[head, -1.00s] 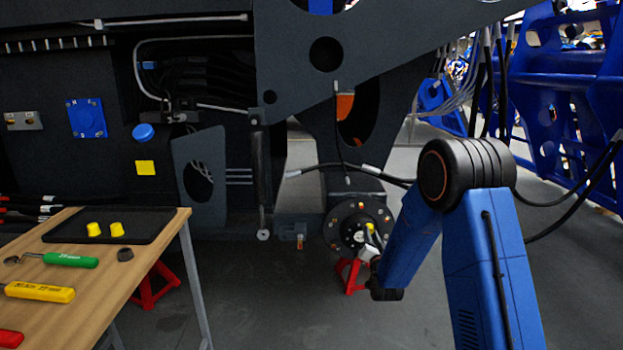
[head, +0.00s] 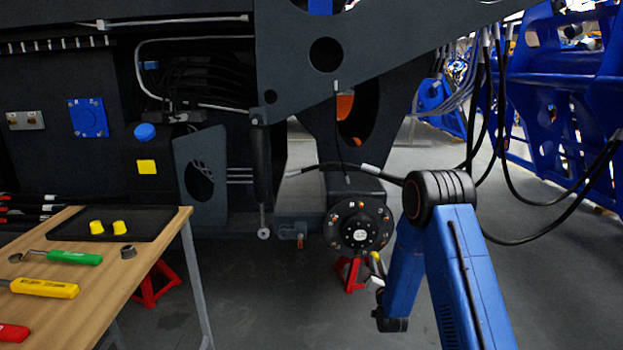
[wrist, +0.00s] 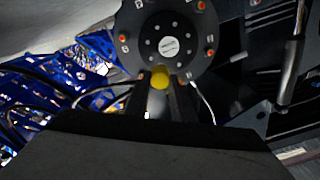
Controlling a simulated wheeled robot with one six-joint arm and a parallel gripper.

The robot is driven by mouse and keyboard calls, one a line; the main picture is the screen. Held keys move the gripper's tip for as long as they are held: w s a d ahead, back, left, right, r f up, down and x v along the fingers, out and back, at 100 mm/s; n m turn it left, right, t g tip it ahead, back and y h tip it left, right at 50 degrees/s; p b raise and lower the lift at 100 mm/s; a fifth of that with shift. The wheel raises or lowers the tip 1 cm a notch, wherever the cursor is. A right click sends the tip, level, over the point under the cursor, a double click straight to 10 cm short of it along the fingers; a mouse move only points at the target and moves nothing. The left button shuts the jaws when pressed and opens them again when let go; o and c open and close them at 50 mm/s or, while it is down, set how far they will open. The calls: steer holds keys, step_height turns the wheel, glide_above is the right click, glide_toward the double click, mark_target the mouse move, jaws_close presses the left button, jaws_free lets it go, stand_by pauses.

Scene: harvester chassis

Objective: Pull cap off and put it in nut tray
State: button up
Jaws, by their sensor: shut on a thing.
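My gripper (wrist: 160,98) is shut on a yellow cap (wrist: 160,78) in the wrist view. In the head view the yellow cap (head: 375,256) is a small spot at the end of my arm, below and to the right of the round hub flange (head: 358,226). The flange (wrist: 168,40) is also ahead of the gripper in the wrist view, with orange-tipped studs around its rim. The cap looks apart from the flange. The black tray (head: 60,224) lies on the wooden table at the left, with two yellow caps (head: 120,227) on it.
On the wooden table (head: 110,285) lie a green-handled tool (head: 75,258), a yellow-handled tool (head: 45,288), a red handle (head: 12,333) and a dark ring-like part (head: 128,252). Red stands (head: 350,272) are on the floor. Open floor lies between table and hub.

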steer(key=s+d+f, duration=0.2)
steer(key=f, duration=0.6)
steer(key=s+d+f, duration=0.2)
steer(key=s+f, duration=0.1)
steer(key=f, duration=0.5)
steer(key=s+r, duration=0.3)
steer(key=s, duration=0.3)
steer(key=shift+s+r, duration=0.15)
steer(key=shift+a, duration=0.15)
